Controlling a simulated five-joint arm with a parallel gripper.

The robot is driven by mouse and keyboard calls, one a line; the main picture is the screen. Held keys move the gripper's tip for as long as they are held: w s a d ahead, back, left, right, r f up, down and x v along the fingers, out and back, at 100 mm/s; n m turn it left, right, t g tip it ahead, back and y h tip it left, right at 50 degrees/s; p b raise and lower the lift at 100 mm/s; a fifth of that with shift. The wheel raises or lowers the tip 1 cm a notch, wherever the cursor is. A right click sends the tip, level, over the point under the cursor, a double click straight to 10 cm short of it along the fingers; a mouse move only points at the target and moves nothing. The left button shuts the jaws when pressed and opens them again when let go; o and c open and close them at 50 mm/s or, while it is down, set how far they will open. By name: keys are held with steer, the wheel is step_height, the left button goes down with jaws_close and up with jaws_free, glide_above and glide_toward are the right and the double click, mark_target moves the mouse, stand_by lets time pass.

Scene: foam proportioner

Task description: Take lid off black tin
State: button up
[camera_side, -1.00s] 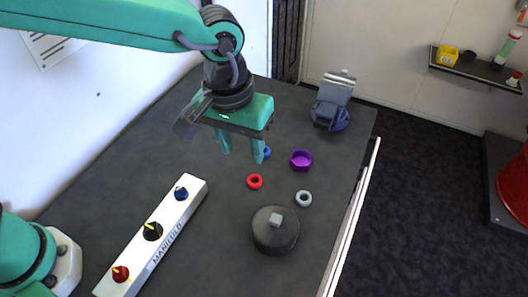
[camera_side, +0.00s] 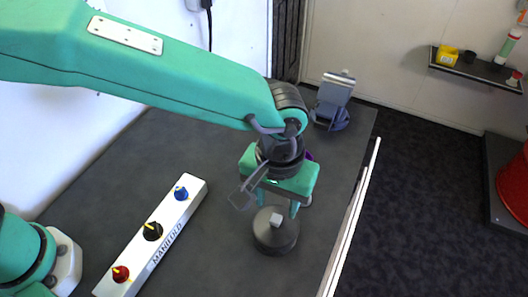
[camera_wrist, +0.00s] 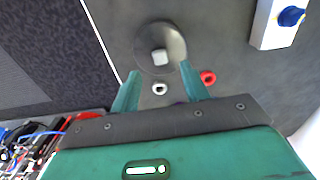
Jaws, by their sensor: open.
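The black tin (camera_side: 276,241) stands on the dark table near its right edge. Its round lid (camera_side: 262,222) is on top and carries a grey square knob (camera_side: 276,219). My gripper (camera_side: 277,208) is open and empty, above the tin on its far side. In the wrist view the tin (camera_wrist: 175,38) and its knob (camera_wrist: 159,57) lie beyond the two spread fingertips of my gripper (camera_wrist: 159,72). The fingers look apart from the knob; the exact height gap cannot be told.
A white manifold block (camera_side: 137,262) with red, black and blue knobs lies to the left. In the wrist view a grey ring (camera_wrist: 159,88) and a red ring (camera_wrist: 208,77) lie near the fingers. A grey device (camera_side: 332,103) stands at the back right.

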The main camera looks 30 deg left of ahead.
mark_target(275, 219)
steer(key=shift+f, duration=0.2)
steer(key=shift+f, duration=2.45)
steer(key=shift+c, duration=0.4)
jaws_close()
